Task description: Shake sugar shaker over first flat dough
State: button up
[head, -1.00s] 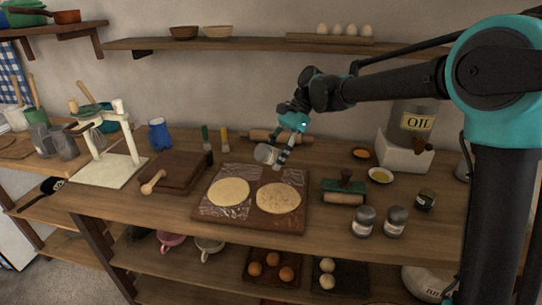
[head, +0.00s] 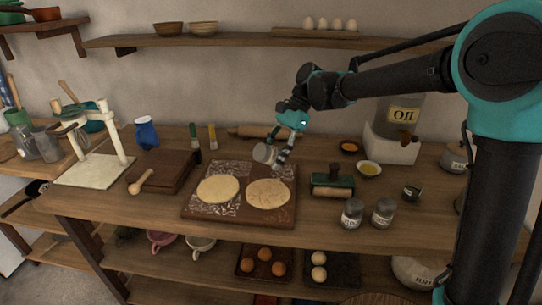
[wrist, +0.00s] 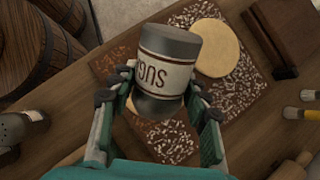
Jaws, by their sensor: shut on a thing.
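My gripper (head: 275,158) is shut on the sugar shaker (head: 264,153), a grey-lidded jar with a pale label. In the wrist view the label on the shaker (wrist: 166,68) reads "SUG" upside down, between the fingers of my gripper (wrist: 160,95). The shaker is tilted in the air above the back of the pastry board (head: 235,218). The wrist view shows one pale dough (wrist: 214,48); the shaker covers part of the board there.
A dough roller (head: 332,185) and two grey shakers (head: 352,213) (head: 383,212) stand right of the board. A rolling pin (head: 250,132) lies behind it. A dark wooden block (head: 165,170) is on the left. Small bowls (head: 369,169) and the oil dispenser (head: 400,120) are at right.

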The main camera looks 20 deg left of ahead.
jog(key=shift+s+d, duration=0.15)
jog(key=s+a, duration=0.5)
jog(key=s, duration=0.1)
jog(key=shift+s+a, duration=0.3)
jog(key=shift+a, duration=0.1)
dwell(2.3)
jog(key=shift+w, duration=0.15)
